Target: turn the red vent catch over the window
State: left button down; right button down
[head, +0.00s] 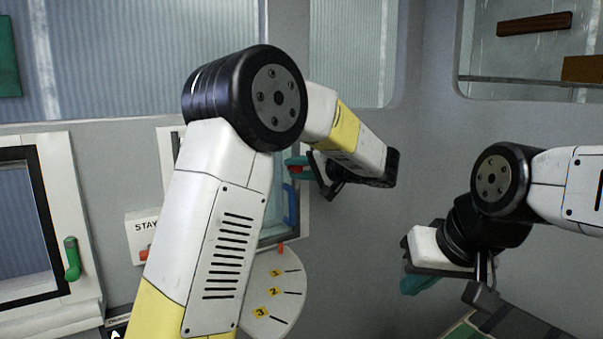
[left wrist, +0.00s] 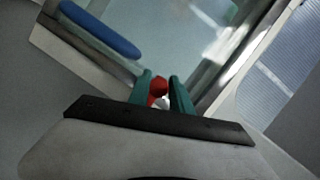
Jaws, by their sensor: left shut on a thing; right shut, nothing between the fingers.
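The red vent catch (left wrist: 158,88) shows in the left wrist view between the teal fingers of my left gripper (left wrist: 162,94). The fingers are shut on it, and a small white part shows just below the red. In the head view my left gripper (head: 298,164) is at the upper right of a window (head: 272,215) on the wall, and a bit of red shows at its fingers. My left arm hides much of that window. My right gripper (head: 415,285) is shut and empty, low at the right, away from the window.
A blue handle (head: 290,205) is on the window, also in the left wrist view (left wrist: 100,30). Below is a round white dial (head: 275,300) with numbered yellow labels and a red pointer. At left are a sign reading "STAY" (head: 146,226) and a framed window with a green handle (head: 72,258).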

pick_arm(q)
jog(key=c, duration=1.2)
grip_release()
jog(key=shift+c, duration=0.2)
jog(key=shift+d, duration=0.1)
jog(key=v, duration=0.7)
jog(key=shift+s+d, duration=0.25)
jog(key=shift+s, duration=0.05)
